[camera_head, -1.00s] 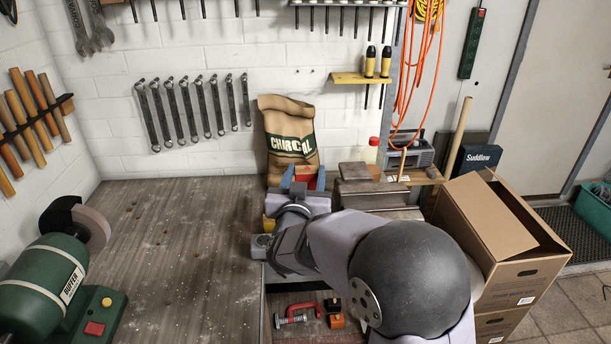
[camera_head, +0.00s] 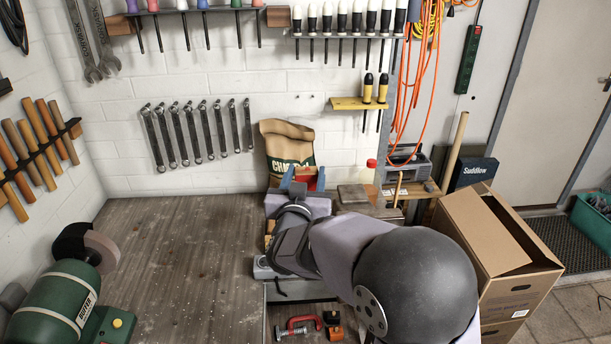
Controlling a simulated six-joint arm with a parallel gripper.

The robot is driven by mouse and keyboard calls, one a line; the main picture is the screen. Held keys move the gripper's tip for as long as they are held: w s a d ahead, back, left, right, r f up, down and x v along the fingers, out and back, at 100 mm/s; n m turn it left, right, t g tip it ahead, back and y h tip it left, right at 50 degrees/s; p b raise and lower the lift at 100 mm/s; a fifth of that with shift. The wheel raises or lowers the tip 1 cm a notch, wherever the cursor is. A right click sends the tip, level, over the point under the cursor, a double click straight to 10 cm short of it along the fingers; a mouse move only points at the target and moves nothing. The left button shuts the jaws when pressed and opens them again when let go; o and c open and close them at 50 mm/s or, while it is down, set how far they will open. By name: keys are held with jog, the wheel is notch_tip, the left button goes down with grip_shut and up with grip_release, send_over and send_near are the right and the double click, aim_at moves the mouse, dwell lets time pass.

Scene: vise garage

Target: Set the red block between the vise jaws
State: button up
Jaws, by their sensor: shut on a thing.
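My gripper (camera_head: 304,181) is at the far end of my arm, in front of the charcoal bag. Its two blue fingers point away from the camera, one on each side of the red block (camera_head: 309,184). The fingers are shut on the block. Only a small part of the block shows above my wrist. I cannot make out the vise or its jaws clearly; my arm covers that part of the bench. How high the block is above the bench is hard to tell.
The charcoal bag (camera_head: 285,141) stands against the wall behind my gripper. A green buffer (camera_head: 55,303) is at the left front. Wooden blocks (camera_head: 353,194) lie right of my gripper. Cardboard boxes (camera_head: 492,235) stand at the right. The left bench top (camera_head: 180,245) is mostly clear.

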jog(key=shift+d+f, duration=0.1)
jog(key=shift+d, duration=0.35)
jog(key=s+d+r+m+g+h+b, duration=0.1)
jog(key=s+d+r+h, duration=0.15)
jog(key=d+r, duration=0.35)
jog(key=s+d+r+m+h+b, duration=0.1)
jog(key=s+d+r+m, duration=0.1)
jog(key=s+d+r, duration=0.4)
jog(key=s+d+f+n+y, duration=0.1)
jog(key=s+f, duration=0.3)
jog(key=f, duration=0.6)
jog(key=shift+f+n+t+y+b, duration=0.3)
jog(key=shift+n+y+b, duration=0.1)
jog(key=shift+y+b, duration=0.05)
jog(key=shift+f, duration=0.15)
jog(key=shift+f+b, duration=2.6)
jog(key=shift+b, duration=0.05)
